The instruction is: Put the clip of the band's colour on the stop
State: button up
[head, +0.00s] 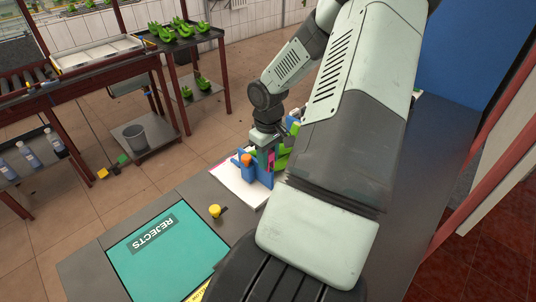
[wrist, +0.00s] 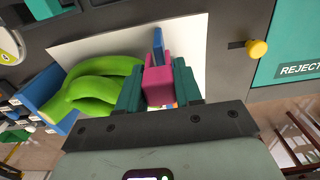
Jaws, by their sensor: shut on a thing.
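My gripper (wrist: 159,88) has teal fingers closed on a magenta clip (wrist: 158,82) in the wrist view. In the head view my gripper (head: 266,155) is at the white sheet, with a sliver of magenta showing beside a finger. A blue upright part (wrist: 158,42) stands just beyond the clip; I cannot tell whether they touch. In the head view a blue stand (head: 248,172) with an orange piece (head: 246,160) is beside the gripper. Green bananas (wrist: 95,84) lie left of the clip. I cannot make out a coloured band or tell which part is the stop.
A white sheet (head: 232,188) lies under the blue parts. A yellow knob (head: 215,211) stands on the grey table near the teal REJECTS mat (head: 165,245). More blue parts (wrist: 50,100) are left of the bananas. The mat is clear.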

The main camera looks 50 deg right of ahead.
jog(key=shift+f, duration=1.7)
jog(key=o, duration=1)
jog(key=shift+o, duration=0.2)
